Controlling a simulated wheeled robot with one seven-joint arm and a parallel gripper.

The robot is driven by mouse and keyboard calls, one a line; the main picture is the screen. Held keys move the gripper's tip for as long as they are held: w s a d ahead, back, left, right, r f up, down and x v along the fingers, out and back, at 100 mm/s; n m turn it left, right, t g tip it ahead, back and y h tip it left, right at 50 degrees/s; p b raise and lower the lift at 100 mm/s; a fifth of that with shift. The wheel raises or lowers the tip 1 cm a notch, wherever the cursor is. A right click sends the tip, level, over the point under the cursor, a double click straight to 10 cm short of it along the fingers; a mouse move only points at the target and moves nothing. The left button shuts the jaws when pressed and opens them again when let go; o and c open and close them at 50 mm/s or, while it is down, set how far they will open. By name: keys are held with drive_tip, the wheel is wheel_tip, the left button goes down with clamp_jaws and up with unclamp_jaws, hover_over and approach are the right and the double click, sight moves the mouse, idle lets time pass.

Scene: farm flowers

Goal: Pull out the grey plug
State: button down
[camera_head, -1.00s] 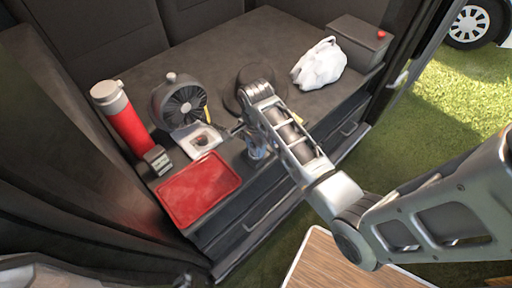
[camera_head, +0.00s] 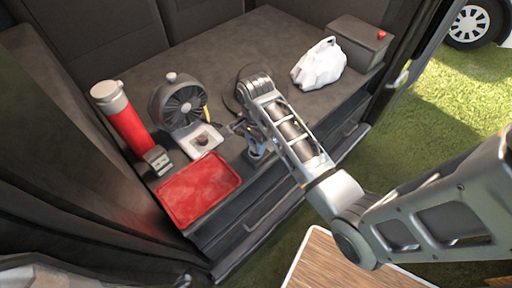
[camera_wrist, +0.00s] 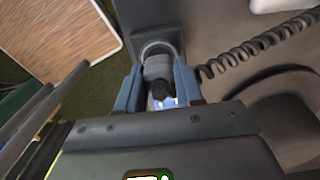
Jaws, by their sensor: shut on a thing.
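The grey plug (camera_wrist: 158,66) is a short ribbed grey cylinder with a dark end, in the upper middle of the wrist view. My gripper (camera_wrist: 160,85) has its two blue fingers closed on either side of the plug. Beyond it is a dark square mount (camera_wrist: 153,18) with a rounded opening; whether the plug is still seated in it I cannot tell. In the head view my gripper (camera_head: 247,130) is small and low over the dark surface, right of the fan's white base, and the plug cannot be made out there.
A coiled black cable (camera_wrist: 255,45) lies right of the plug. The fan (camera_head: 181,103), red flask (camera_head: 124,118), small grey box (camera_head: 157,159) and red tray (camera_head: 198,189) stand to the left. A white bag (camera_head: 319,64) and grey box (camera_head: 357,44) are at the right.

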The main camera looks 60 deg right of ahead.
drive_tip(key=shift+r, duration=2.1)
